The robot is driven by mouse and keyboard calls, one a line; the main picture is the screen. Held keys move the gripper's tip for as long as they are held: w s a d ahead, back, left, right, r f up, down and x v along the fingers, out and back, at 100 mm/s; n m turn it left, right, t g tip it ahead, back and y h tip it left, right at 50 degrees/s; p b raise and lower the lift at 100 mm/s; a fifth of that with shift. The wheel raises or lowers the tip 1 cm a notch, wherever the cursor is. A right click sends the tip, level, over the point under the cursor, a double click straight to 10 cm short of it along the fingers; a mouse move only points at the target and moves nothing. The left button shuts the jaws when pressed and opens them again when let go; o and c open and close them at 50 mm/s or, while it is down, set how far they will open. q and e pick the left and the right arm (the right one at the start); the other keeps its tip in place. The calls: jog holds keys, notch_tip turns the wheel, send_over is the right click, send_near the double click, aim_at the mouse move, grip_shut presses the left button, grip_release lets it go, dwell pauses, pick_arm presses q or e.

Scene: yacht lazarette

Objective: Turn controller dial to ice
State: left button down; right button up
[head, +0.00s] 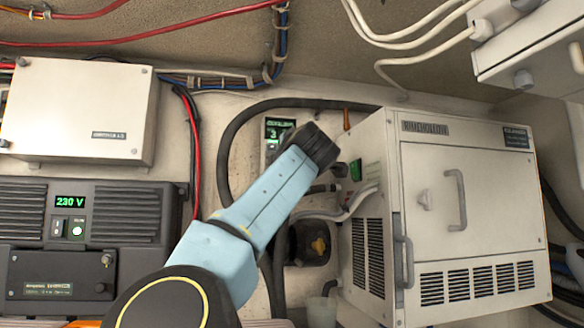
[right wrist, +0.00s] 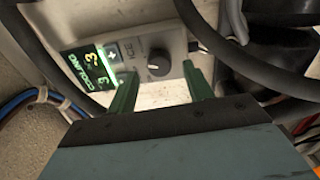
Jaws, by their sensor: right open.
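The controller (right wrist: 178,46) is a small grey panel in the right wrist view. It carries a lit green display (right wrist: 88,68) with the word COOLING and a round dark dial (right wrist: 158,65). In the head view the controller (head: 277,127) is partly behind my right arm; the dial and fingertips are hidden there. My left gripper is not in view.
A white cabinet (head: 433,190) with handles and vents stands right of the controller. A thick black hose (head: 228,150) loops around the controller. A black unit showing 230 V (head: 70,201) and a white box (head: 80,108) are on the left. Cables (head: 215,82) run above.

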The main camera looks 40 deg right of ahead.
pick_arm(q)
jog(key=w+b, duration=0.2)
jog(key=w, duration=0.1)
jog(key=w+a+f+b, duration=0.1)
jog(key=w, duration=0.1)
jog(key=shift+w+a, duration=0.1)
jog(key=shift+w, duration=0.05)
pick_arm(e)
jog(key=v, duration=1.1)
jog(key=shift+s+a, duration=0.15)
jog(key=shift+s, duration=0.1)
jog(key=shift+r, duration=0.1)
